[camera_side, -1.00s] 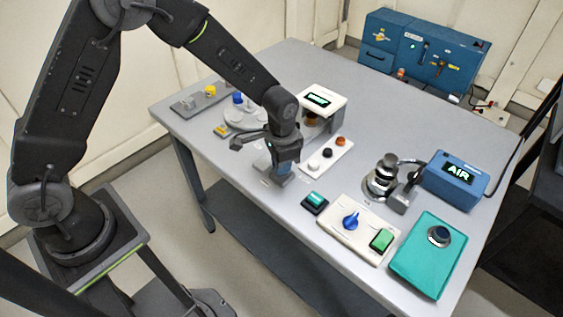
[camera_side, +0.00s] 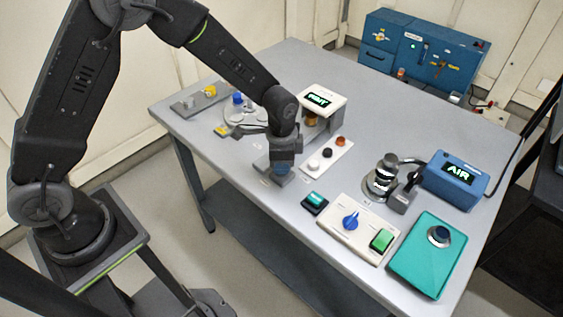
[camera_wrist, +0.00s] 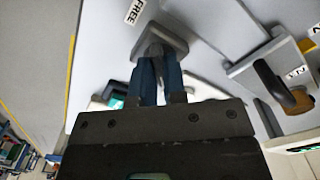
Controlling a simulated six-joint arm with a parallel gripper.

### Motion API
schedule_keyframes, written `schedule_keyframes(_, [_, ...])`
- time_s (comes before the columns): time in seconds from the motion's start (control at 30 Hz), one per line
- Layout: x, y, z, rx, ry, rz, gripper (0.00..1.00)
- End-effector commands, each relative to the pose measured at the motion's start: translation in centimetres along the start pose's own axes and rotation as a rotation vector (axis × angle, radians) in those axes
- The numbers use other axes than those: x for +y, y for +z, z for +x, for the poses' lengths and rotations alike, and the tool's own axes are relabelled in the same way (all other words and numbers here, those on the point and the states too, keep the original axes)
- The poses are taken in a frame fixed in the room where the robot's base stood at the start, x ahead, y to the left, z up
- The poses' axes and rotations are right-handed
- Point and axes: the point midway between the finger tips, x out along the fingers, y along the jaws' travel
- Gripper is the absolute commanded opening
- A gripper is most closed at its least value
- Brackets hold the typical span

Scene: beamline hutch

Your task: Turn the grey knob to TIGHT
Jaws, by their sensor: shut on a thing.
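The grey knob (camera_wrist: 153,49) stands on a small grey base plate (camera_wrist: 172,36), seen in the wrist view. A white label (camera_wrist: 135,11) reading FREE lies beside it. My gripper (camera_wrist: 158,62) is shut on the knob, with one blue finger on each side. In the side view my gripper (camera_side: 281,169) points down at the same plate (camera_side: 284,180) near the table's front edge. There the gripper hides the knob, so I cannot tell its pointing direction. No TIGHT label is legible to me.
A white strip with several round buttons (camera_side: 328,156) and a white display stand (camera_side: 336,104) are close on the right. A teal button box (camera_side: 315,202) and a panel with a blue knob (camera_side: 350,220) stand nearer the front. A round grey fixture (camera_side: 236,117) is behind left.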

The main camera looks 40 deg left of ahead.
Motion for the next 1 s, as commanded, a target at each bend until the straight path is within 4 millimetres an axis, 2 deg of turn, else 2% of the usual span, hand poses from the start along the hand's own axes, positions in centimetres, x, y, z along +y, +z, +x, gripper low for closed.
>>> schedule_keyframes(0.13, [0.0,0.0,-0.1,-0.001,0.000,0.002,0.00])
schedule_keyframes(0.17, [0.0,0.0,-0.1,-0.001,0.000,0.001,0.14])
schedule_keyframes(0.4, [0.0,0.0,0.0,0.000,0.000,0.000,0.37])
schedule_keyframes(0.63, [0.0,0.0,-0.1,0.000,0.000,0.000,0.37])
schedule_keyframes(0.77, [0.0,-0.1,-0.9,0.002,-0.002,-0.001,0.37])
schedule_keyframes(0.87, [-0.1,-0.1,-2.4,0.004,-0.003,-0.001,0.37])
schedule_keyframes(1.0, [-0.1,-0.1,-5.5,0.005,-0.004,-0.001,0.37])
